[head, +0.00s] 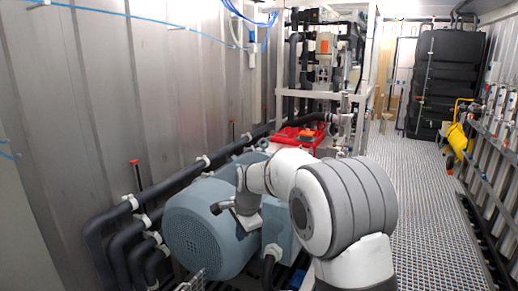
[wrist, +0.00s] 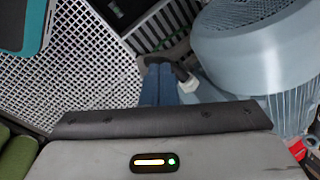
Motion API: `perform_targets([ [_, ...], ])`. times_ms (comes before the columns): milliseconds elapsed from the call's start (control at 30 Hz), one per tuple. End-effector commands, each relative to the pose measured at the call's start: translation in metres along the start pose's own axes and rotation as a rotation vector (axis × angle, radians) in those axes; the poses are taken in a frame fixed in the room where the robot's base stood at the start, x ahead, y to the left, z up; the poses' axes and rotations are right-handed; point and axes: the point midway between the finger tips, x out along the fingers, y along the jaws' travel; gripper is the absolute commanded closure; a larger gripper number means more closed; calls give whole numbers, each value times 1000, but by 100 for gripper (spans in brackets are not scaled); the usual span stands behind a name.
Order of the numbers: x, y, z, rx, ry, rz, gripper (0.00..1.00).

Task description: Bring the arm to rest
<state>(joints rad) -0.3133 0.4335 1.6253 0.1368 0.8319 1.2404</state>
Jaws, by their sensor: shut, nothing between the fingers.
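My white and grey arm (head: 345,205) is bent in the lower middle of the head view. My gripper (head: 218,208) is at its left end, in front of the blue-grey motor (head: 195,240). It looks small and dark there, and its fingers are shut with nothing held. In the wrist view a grey housing with a small lit indicator fills the bottom. The motor's rounded, ribbed casing also shows at the upper right of the wrist view (wrist: 255,45).
Black pipes (head: 115,240) with white clamps run along the left wall. A red item (head: 298,138) lies behind the arm. A rack of equipment (head: 320,65) stands further back. Open grating floor (head: 415,200) lies to the right, with a yellow object (head: 459,140) and a black tank (head: 445,85) beyond.

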Motion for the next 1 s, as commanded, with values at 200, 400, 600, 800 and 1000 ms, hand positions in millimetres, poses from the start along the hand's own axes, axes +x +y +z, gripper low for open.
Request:
perform_targets([
  [200, -74, 90, -22, -278, 47, 18, 100],
  [400, -116, 182, -26, -539, 79, 56, 100],
  [600, -137, 275, -15, -790, 98, 104, 100],
  [800, -139, 336, -2, -966, 101, 143, 100],
  [1000, -138, 357, 1, -1027, 98, 157, 100],
])
